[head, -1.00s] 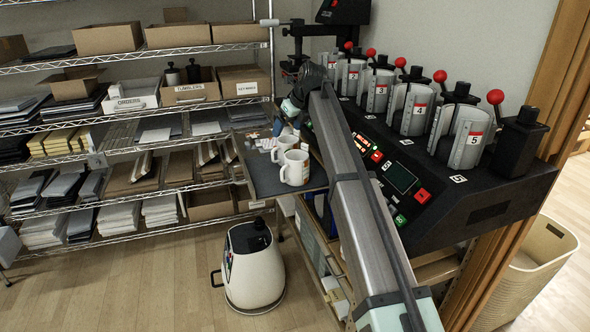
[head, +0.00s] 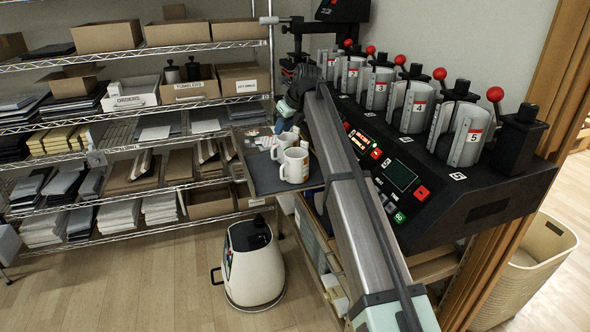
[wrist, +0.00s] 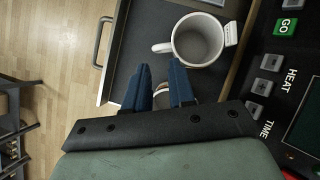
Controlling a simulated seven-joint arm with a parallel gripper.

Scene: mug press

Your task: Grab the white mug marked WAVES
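Two white mugs stand close together on a dark tray (head: 262,180): a front mug (head: 295,167) and one behind it (head: 281,148). I cannot read WAVES on either. In the wrist view, one upright white mug (wrist: 201,40) stands beyond my fingertips, its handle to the left and a small marked white patch at its right side. Part of another mug (wrist: 166,98) shows between my fingers, low in the frame. My gripper (wrist: 160,74) is open, its two blue fingers apart above the tray. I cannot tell the height gap. The head view hardly shows the fingers.
A black press machine with several numbered mug clamps (head: 408,108) and a button panel (head: 404,178) stands right of the tray. Wire shelves with boxes (head: 110,40) are at the left. A white bin-like container (head: 254,268) stands on the floor below.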

